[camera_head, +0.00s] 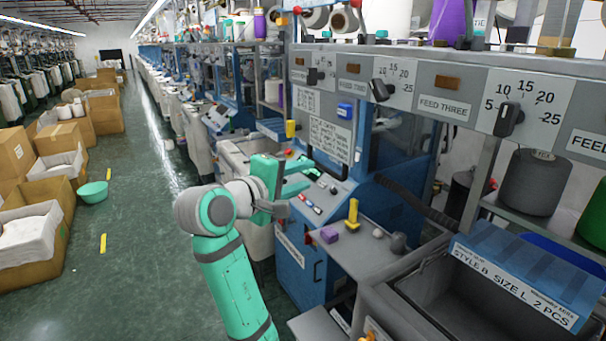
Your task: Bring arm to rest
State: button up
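My arm, teal and grey, rises from the lower middle of the view and bends at a grey joint. My gripper (302,178) is at its end, with teal fingers pointing right. The fingers appear spread apart, with nothing seen between them. The gripper is in front of and above the sloped control panel (325,205) of a blue knitting machine (300,262). I cannot tell how far it is from the panel.
Right of the arm, a grey shelf (352,262) holds a yellow part (353,212) and a purple block (329,235). A grey bin (440,285) stands lower right. Dial knobs (508,118) line the upper right. Left, cardboard boxes (60,138) and a green basin (93,192) border the clear aisle.

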jog(key=s+a+f+t+y, duration=0.1)
jog(key=s+f+y, duration=0.15)
jog(key=f, duration=1.35)
jog(key=s+f+y, duration=0.2)
jog(key=f+y, duration=0.1)
jog(key=f, duration=1.3)
jog(key=s+f+y, duration=0.2)
jog(key=s+f, duration=0.6)
jog(key=f, duration=0.2)
jog(key=s+f+m+y, duration=0.15)
jog(key=s+f, duration=0.25)
jog(key=s, duration=0.6)
jog(key=s+f+m, duration=0.3)
jog(key=s+f, duration=0.1)
jog(key=s, duration=0.7)
jog(key=s+d+r+m, duration=0.2)
jog(key=s+r+m, duration=0.1)
jog(key=s, duration=0.6)
jog(key=s+d+r+m+t, duration=0.1)
jog(key=s+r+m, duration=0.2)
jog(key=s, duration=0.6)
jog(key=shift+d, duration=0.35)
jog(key=shift+a, duration=0.1)
